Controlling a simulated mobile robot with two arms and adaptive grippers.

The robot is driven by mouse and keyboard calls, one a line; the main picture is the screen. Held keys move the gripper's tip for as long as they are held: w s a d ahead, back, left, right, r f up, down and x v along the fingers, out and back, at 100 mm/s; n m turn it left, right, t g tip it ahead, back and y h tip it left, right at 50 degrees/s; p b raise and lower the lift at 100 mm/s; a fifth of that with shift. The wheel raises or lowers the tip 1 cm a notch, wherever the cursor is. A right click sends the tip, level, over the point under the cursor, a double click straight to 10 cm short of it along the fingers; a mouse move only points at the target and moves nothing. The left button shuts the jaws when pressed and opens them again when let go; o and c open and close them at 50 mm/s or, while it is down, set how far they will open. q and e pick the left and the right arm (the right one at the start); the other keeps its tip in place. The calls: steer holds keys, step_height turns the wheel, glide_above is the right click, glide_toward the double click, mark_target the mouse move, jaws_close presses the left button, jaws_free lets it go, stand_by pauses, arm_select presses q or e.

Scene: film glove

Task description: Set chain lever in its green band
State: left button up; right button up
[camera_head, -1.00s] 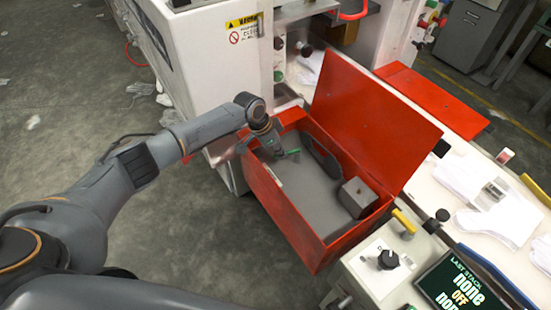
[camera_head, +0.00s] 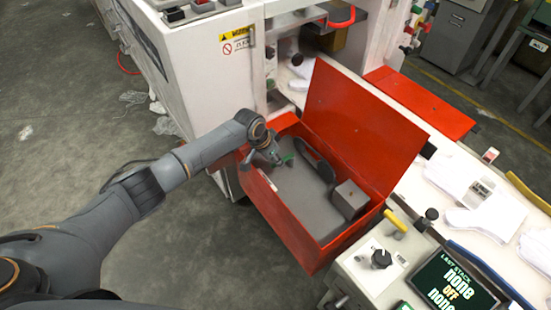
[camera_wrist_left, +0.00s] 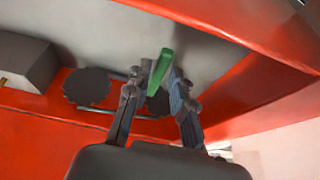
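A green lever-like piece (camera_wrist_left: 161,68) stands between the fingertips of my left gripper (camera_wrist_left: 160,76) in the left wrist view. The two fingers are apart, with what look like narrow gaps beside it. In the head view, the gripper (camera_head: 278,160) is inside the open red box, and the green piece (camera_head: 288,158) shows small by its tip. I cannot make out a separate green band. My right gripper is out of view.
The red box (camera_head: 287,226) has high walls around my gripper, and its lid (camera_head: 362,125) stands open. A grey block (camera_head: 349,199) sits in its near right corner. A control panel with a knob (camera_head: 381,259) and a screen (camera_head: 455,287) is close by at the right.

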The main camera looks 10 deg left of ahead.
arm_select(q)
steer(key=shift+a+r, duration=0.1)
steer(key=shift+r, duration=0.15)
steer(key=v, duration=1.1)
steer(key=shift+s+r, duration=0.15)
steer(key=shift+r, duration=0.05)
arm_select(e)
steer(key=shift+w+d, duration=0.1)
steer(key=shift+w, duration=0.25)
